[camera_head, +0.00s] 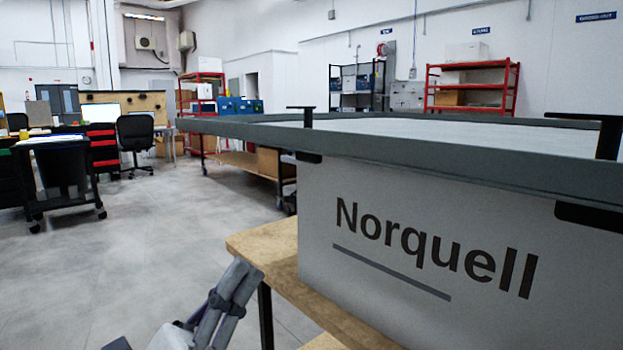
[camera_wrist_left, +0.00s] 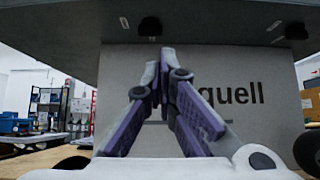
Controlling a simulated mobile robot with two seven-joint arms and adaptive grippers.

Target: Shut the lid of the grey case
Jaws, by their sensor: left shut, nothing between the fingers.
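The grey case (camera_head: 440,235), with "Norquell" printed on its front, stands on a wooden-topped table. A darker grey rimmed slab (camera_head: 420,150), which looks like its lid, spans the top and overhangs the front. I cannot tell whether it is fully down. The slab's dark underside (camera_wrist_left: 215,22) fills the top of the left wrist view, above the case front (camera_wrist_left: 255,105). My left gripper (camera_head: 243,272) is low, left of the case in the head view. Its fingers (camera_wrist_left: 166,58) are shut and empty, pointing at the case front below the overhang. My right gripper is not in view.
The wooden table edge (camera_head: 262,247) is beside my left gripper. Black fittings (camera_head: 590,217) sit under the slab's overhang, and black T-shaped posts (camera_head: 308,117) rise at its top. Open floor (camera_head: 150,240) lies to the left; shelves and a chair (camera_head: 135,137) are far back.

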